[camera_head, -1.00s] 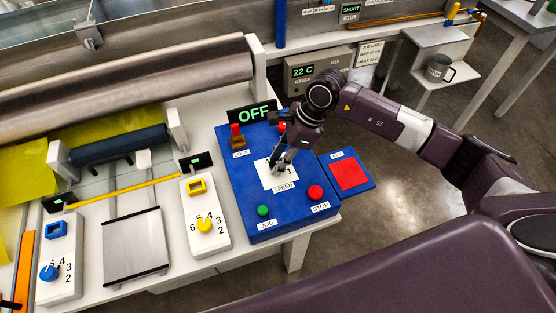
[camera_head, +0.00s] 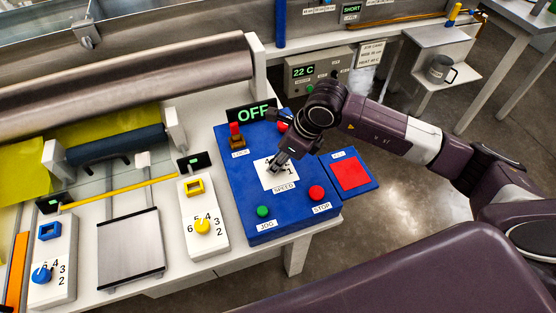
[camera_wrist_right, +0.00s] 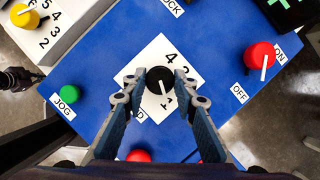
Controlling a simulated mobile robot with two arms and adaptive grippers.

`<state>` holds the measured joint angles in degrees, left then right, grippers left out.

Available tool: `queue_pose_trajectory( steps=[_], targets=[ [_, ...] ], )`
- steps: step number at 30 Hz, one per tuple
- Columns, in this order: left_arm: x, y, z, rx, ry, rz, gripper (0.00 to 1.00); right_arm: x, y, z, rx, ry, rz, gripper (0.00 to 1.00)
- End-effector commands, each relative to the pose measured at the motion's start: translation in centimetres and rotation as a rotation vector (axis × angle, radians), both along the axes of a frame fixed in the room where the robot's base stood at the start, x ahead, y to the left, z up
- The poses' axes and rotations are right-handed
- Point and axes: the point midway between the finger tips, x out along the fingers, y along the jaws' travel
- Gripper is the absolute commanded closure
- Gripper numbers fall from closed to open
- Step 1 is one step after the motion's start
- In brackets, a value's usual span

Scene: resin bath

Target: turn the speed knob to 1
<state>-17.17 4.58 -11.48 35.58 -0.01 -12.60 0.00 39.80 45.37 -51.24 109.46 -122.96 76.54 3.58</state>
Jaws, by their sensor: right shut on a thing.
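The speed knob (camera_wrist_right: 160,80) is black and round with a white pointer mark, on a white dial plate (camera_wrist_right: 148,57) on the blue control panel (camera_head: 241,199). In the right wrist view its mark points toward the lower edge, about at the numeral 1; the fingers partly hide the dial. My right gripper (camera_head: 274,168) reaches down onto the dial; in the wrist view its two fingers (camera_wrist_right: 157,88) stand either side of the knob, shut on it. In the head view the knob is mostly hidden by the fingers. My left gripper is not in view.
A display reading OFF (camera_head: 252,113) stands behind the panel. A green jog button (camera_head: 263,211), a red stop button (camera_head: 316,192) and a red knob (camera_wrist_right: 261,56) are near the dial. A yellow knob (camera_head: 203,227) is on a white box to the left.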

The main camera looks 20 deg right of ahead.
Motion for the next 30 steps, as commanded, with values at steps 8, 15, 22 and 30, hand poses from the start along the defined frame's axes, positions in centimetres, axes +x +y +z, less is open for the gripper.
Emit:
queue_pose_trajectory(
  steps=[8, 15, 22, 30],
  targets=[
    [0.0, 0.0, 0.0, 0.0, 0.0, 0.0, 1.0, 0.2, 0.0, 0.3, 0.003, -0.006, -0.005, 0.98],
    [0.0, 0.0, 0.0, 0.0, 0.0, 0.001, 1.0, 0.2, 0.0, 0.2, 0.002, -0.004, -0.004, 0.56],
    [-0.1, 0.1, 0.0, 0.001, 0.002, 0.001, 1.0, 0.1, 0.0, 0.1, 0.001, -0.002, -0.003, 0.56],
    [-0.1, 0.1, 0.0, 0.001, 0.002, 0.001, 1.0, -0.6, -0.9, 2.8, -0.001, -0.006, -0.001, 0.56]
  ],
)
